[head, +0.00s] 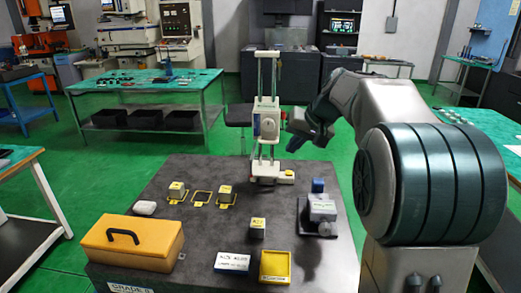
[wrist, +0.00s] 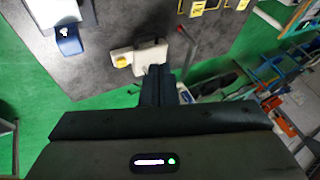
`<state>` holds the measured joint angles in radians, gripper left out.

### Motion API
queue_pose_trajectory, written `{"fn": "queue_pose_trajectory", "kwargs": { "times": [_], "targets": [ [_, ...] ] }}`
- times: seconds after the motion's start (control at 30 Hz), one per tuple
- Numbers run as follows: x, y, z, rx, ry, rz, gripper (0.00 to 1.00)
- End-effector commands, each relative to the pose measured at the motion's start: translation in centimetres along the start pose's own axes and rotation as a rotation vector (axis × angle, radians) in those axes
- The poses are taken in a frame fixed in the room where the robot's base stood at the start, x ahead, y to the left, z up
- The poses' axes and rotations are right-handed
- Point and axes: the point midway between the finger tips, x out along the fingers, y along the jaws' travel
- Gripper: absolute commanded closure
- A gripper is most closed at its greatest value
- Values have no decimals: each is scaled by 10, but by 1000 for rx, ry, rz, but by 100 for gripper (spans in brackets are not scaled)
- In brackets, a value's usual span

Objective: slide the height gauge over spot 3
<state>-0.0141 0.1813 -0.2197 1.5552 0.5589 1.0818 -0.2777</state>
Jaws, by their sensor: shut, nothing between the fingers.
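The height gauge (head: 266,118) stands upright at the far edge of the dark plate, with two tall posts and a white body. Its pale base (wrist: 150,55) shows in the wrist view. I cannot read spot numbers. Contact is unclear.

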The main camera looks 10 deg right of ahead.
Motion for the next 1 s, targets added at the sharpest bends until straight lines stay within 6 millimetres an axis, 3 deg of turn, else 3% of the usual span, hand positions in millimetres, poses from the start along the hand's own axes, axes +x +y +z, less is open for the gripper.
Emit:
{"fn": "queue_pose_trajectory", "kwargs": {
  "times": [0.1,0.23,0.47,0.83,1.0],
  "targets": [
    [6,0,-29,-9,25,-24,100],
    [9,-1,-43,-17,37,-39,100],
    [32,-2,-46,-17,37,-41,100],
    [110,-5,-48,-16,37,-40,100],
    [118,-30,-49,-21,39,-41,100]
  ]
}}
